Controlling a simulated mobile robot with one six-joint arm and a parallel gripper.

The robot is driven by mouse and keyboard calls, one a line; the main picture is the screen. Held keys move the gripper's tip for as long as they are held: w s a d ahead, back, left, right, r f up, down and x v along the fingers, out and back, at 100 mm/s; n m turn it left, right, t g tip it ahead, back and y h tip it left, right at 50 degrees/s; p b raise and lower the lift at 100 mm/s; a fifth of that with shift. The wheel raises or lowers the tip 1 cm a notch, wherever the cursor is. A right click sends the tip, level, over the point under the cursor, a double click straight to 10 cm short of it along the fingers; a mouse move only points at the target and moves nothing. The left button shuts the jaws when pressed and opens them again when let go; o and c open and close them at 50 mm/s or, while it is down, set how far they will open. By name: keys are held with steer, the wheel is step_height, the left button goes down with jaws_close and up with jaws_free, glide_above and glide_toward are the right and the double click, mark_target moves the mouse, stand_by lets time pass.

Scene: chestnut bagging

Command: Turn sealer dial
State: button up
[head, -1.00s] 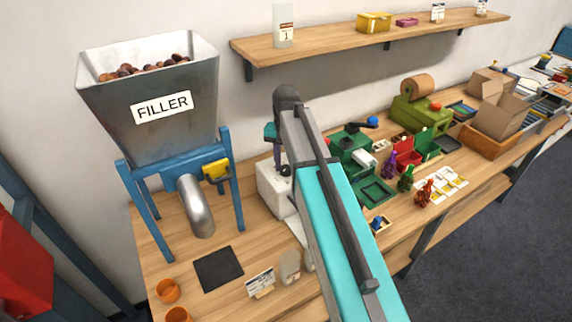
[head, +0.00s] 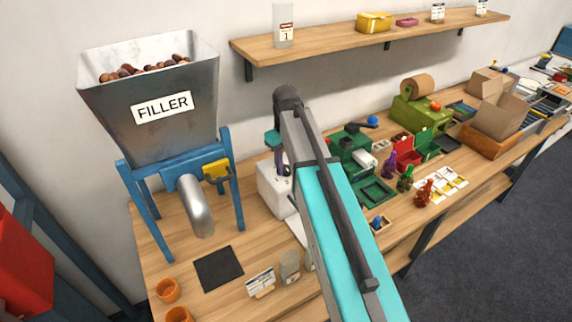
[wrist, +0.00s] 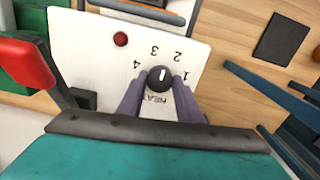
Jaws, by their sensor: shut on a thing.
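The sealer (head: 272,186) is a white box on the bench, partly hidden behind my arm in the head view. In the wrist view its white top (wrist: 90,45) carries the numbers 1 to 4, the word HEAT and a small red button (wrist: 121,39). The black dial (wrist: 160,78) has a white pointer mark, which lies between the 4 and the 1 in the picture, on the side of the numbers. My gripper (wrist: 160,88) has its two purple-grey fingers closed on the dial from both sides. In the head view the fingers are mostly hidden by my arm.
The filler (head: 150,100), with chestnuts in its hopper, stands left of the sealer. A dark mat (head: 219,268), orange cups (head: 168,290) and a small card (head: 261,283) lie in front. Green machines (head: 420,113) and coloured figures (head: 424,192) stand to the right.

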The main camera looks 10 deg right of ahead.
mark_target(286, 168)
steer(key=n, duration=0.5)
steer(key=shift+w, duration=0.1)
stand_by(0.4)
steer(key=shift+r, duration=0.1)
steer(key=o, duration=1)
steer(key=shift+o, duration=0.2)
step_height(286, 168, up, 14)
steer(key=b, duration=0.3)
stand_by(0.4)
